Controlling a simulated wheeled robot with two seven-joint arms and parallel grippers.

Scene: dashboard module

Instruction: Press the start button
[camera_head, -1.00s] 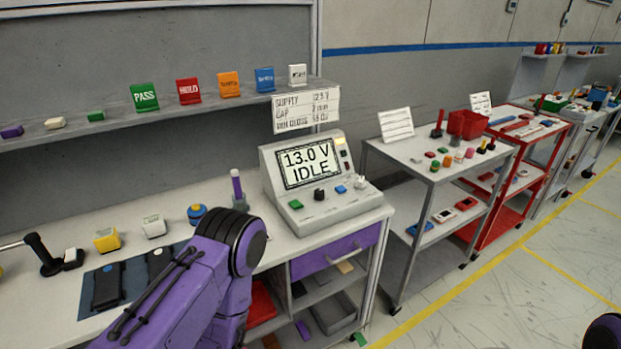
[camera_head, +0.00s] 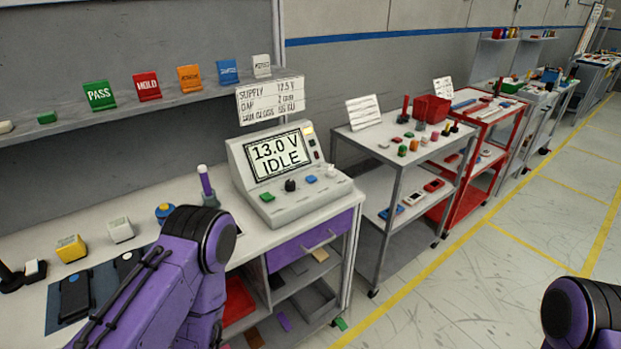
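The grey test console (camera_head: 290,174) stands on the right end of the workbench. Its screen (camera_head: 277,157) reads "13.0 V IDLE". On its sloped front panel are a green button (camera_head: 267,197), a black knob (camera_head: 290,185), a blue button (camera_head: 311,179) and a whitish knob (camera_head: 330,170). No label for a start button is readable. My purple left arm reaches up in front of the bench, left of the console. A part of my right arm shows at the lower right edge. Neither gripper's fingers are in the picture.
A supply card (camera_head: 270,99) hangs above the console. A shelf (camera_head: 150,110) holds coloured signs. A grey cart (camera_head: 395,150) stands to the right, with open floor in front.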

